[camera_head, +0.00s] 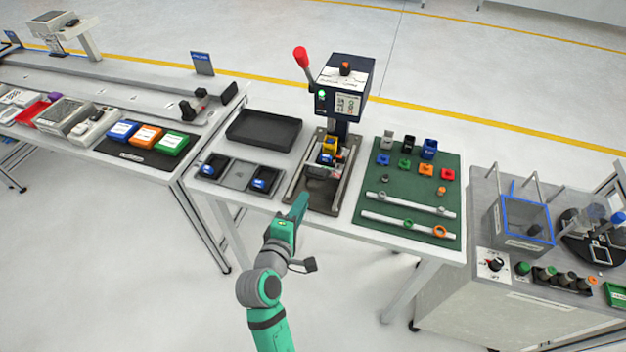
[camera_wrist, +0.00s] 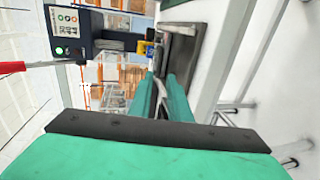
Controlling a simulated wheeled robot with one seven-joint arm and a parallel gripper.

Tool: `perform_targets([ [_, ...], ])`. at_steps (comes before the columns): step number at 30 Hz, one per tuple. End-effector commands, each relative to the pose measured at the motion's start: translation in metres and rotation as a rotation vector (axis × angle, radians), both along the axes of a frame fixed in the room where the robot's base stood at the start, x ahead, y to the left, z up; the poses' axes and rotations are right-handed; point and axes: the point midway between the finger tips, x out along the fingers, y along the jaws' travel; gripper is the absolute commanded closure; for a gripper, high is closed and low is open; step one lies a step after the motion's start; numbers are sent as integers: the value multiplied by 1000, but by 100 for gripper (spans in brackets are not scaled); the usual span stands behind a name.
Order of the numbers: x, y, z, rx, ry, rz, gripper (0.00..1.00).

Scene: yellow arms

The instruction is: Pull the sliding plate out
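The press (camera_head: 345,85) stands on the table, dark blue with a red-knobbed lever. Its dark base with light side rails (camera_head: 322,185) reaches toward the table's front edge. The sliding plate appears to sit in this base below the press head, with a yellow block (camera_head: 330,144) and a blue part (camera_head: 326,159) on it; its outline is hard to make out. My gripper (camera_head: 303,199) is at the front left of the base. In the wrist view its teal fingers (camera_wrist: 161,78) stand apart, pointing at the base. Something grey shows between them; I cannot tell whether they touch it.
A black tray (camera_head: 263,131) and a dark holder with blue parts (camera_head: 239,176) lie left of the press. A green mat (camera_head: 400,165) with coloured blocks and two white rods lies to its right. The floor in front of the table is clear.

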Motion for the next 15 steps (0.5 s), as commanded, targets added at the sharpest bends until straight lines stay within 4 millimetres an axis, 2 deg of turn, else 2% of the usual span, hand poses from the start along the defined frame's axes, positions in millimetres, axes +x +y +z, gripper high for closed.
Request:
perform_targets([
  [15,76,-25,-18,3,-1,-1,83],
])
